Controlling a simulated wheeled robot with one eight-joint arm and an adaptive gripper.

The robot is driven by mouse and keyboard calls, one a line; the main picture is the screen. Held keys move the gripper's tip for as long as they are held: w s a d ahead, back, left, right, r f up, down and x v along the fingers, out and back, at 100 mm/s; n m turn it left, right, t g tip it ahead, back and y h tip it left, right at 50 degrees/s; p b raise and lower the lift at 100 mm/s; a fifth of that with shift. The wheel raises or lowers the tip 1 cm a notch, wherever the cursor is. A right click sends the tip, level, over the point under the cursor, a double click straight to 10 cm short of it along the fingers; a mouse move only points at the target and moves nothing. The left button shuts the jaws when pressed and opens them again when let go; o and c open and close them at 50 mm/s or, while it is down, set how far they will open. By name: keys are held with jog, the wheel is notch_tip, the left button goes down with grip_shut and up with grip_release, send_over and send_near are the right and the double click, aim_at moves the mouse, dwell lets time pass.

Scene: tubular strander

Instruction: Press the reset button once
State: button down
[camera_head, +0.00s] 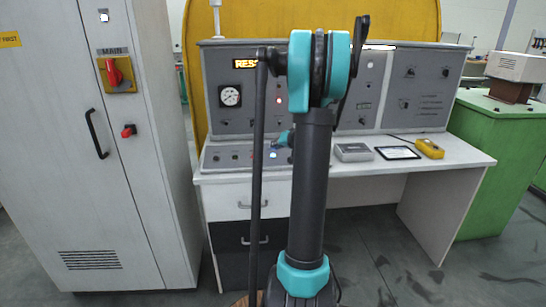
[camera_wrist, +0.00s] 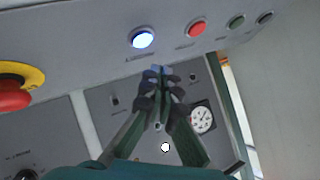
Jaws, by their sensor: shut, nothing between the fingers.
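A blue-lit round button (camera_wrist: 142,38) sits on the sloped control panel in the wrist view. It also shows as a small blue light in the head view (camera_head: 272,154). Its label is too small to read, so I cannot confirm that it is the reset button. My gripper (camera_wrist: 158,72) is shut and empty, its fingertips just below and right of the blue button in the wrist view. I see no contact. In the head view my arm hides part of the console, and the gripper shows only partly near the low panel.
Beside the blue button are a red button (camera_wrist: 196,28), a green button (camera_wrist: 236,21) and a black one (camera_wrist: 265,17). A red emergency stop (camera_wrist: 12,92) is at left. An orange display (camera_head: 245,63) reads "RES", partly hidden. A yellow device (camera_head: 429,148) lies on the desk.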

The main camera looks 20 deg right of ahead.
jog(key=shift+w+d+f, duration=0.1)
jog(key=shift+w+f, duration=0.05)
jog(key=shift+f, duration=0.4)
jog(key=shift+w+f, duration=0.15)
jog(key=shift+f, duration=0.4)
jog(key=shift+f, duration=0.1)
dwell(0.6)
jog(key=shift+w+f, duration=0.1)
jog(key=shift+f, duration=0.2)
jog(key=shift+w+f, duration=0.1)
jog(key=shift+f, duration=0.25)
dwell(0.7)
jog(key=shift+r, duration=0.1)
jog(key=shift+s+r, duration=0.2)
jog(key=shift+r, duration=0.5)
jog(key=shift+s+a+r, duration=0.1)
jog(key=shift+s+r, duration=0.1)
jog(key=shift+r, duration=0.6)
jog(key=shift+s+a+r, duration=0.1)
jog(key=shift+s+r, duration=0.15)
jog(key=shift+r, duration=0.55)
jog(key=shift+s+r, duration=0.2)
jog(key=shift+r, duration=0.6)
